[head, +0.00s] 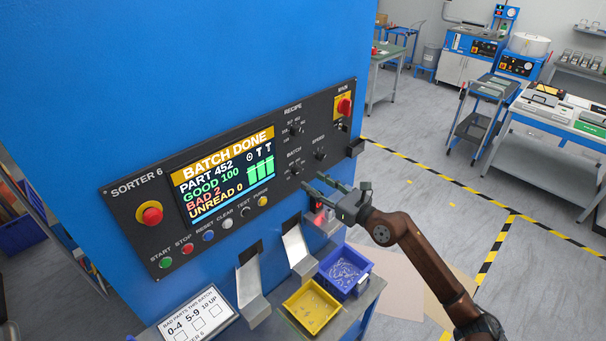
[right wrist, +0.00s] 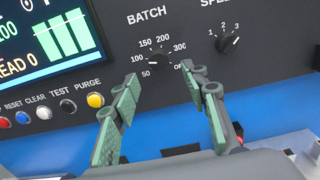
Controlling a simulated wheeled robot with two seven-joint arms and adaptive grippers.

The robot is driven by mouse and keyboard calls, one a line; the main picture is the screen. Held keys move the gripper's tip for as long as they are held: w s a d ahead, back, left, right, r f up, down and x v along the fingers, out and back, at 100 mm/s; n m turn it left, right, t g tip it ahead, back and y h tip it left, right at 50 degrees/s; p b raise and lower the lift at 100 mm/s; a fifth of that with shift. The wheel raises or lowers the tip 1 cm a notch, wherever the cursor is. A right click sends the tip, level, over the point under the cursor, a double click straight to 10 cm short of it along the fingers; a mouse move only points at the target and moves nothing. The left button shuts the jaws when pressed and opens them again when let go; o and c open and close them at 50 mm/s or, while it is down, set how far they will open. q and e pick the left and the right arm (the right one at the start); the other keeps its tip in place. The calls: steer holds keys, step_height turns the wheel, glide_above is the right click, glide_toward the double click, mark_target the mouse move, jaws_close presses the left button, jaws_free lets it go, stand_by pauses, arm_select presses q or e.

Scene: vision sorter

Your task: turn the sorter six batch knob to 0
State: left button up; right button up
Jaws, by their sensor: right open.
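The batch knob (head: 295,168) is a small black dial on the dark panel of Sorter 6. In the right wrist view the knob (right wrist: 160,58) has marks 50, 100, 150, 200, 300 and one that seems to begin "OF", partly hidden by a finger. Its light pointer line seems to face left, near 50 and 100. My right gripper (head: 328,187) is open and empty, below and to the right of the knob. In the right wrist view its fingers (right wrist: 165,100) are apart, below the knob and not around it. My left gripper is not in view.
The speed knob (head: 319,155) is close to the right of the batch knob, and the recipe knob (head: 295,130) is above. The screen (head: 225,175) reads BATCH DONE, BAD 2. Below are metal chutes (head: 250,280), a yellow bin (head: 311,305) and a blue bin (head: 345,270).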

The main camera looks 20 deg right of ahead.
mark_target(299, 173)
steer(key=x, duration=0.6)
steer(key=shift+p, duration=0.35)
steer(key=shift+s, duration=0.1)
steer(key=shift+c, duration=0.2)
jaws_close()
